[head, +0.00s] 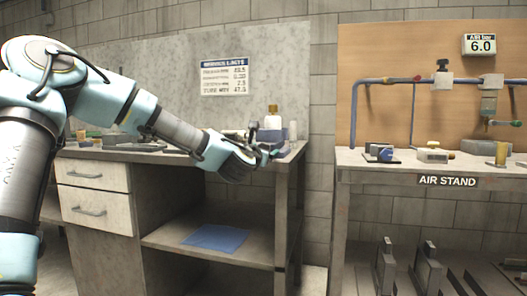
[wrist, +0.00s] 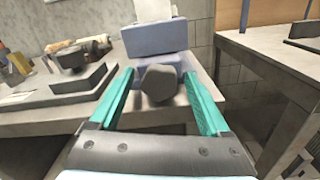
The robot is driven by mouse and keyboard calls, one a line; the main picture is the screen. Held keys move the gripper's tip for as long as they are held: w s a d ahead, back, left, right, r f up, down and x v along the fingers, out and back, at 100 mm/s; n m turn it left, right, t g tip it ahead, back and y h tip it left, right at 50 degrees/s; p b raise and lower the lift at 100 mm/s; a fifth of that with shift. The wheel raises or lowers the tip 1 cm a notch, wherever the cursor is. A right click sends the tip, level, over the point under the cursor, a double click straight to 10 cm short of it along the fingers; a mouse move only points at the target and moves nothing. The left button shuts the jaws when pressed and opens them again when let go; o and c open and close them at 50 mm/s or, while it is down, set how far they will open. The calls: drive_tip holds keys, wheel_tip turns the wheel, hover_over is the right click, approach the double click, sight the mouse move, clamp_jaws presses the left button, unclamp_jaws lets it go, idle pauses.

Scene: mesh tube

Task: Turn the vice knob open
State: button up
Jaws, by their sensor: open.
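The vice (wrist: 158,42) is a blue-grey block body at the right end of the workbench. I cannot tell whether the fingers touch the knob. In the head view my gripper (head: 262,152) is at the right front corner of the workbench, and the vice (head: 270,137) is small and partly hidden behind it.
The workbench (head: 120,153) has drawers on the left and a shelf with a blue sheet (head: 215,237). Tools and a dark block (wrist: 72,88) lie left of the vice. A bottle (head: 272,118) stands behind it. The air stand (head: 350,160) is to the right, across a gap.

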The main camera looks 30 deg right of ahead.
drive_tip(key=p+v, duration=0.2)
drive_tip(key=v, duration=0.8)
drive_tip(key=shift+s+a+p, duration=0.25)
drive_tip(key=shift+s+p, duration=0.05)
drive_tip(key=shift+p, duration=0.1)
